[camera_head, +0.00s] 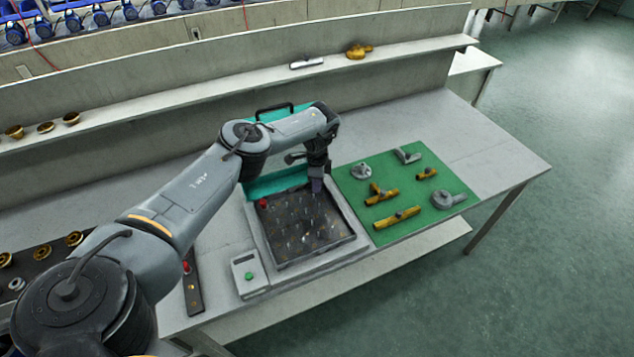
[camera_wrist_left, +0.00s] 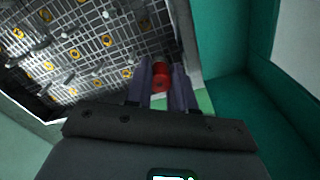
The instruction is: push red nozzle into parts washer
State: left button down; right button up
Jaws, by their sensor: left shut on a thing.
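The parts washer is an open tray with a grey rim (camera_head: 262,250), a dark gridded floor with upright pegs and a raised teal lid (camera_head: 278,183) behind. My left gripper (camera_head: 317,185) points down at the back right part of the tray. In the left wrist view its two fingers (camera_wrist_left: 161,85) are shut on a red nozzle (camera_wrist_left: 161,78), beside the tray's edge. In the head view the gripper hides this held nozzle. My right gripper is not in view.
A green mat (camera_head: 385,222) with brass and grey fittings lies right of the washer. A control box with a green button (camera_head: 248,276) stands at its front left. A dark strip (camera_head: 193,290) holds another red piece. The table's right end is clear.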

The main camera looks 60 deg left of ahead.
pick_arm(q)
jog(key=shift+f, duration=0.3)
dwell(0.5)
jog(key=c, duration=1.1)
grip_release()
jog(key=shift+c, duration=0.2)
jog(key=shift+o, duration=1.3)
jog(key=shift+s, duration=0.1)
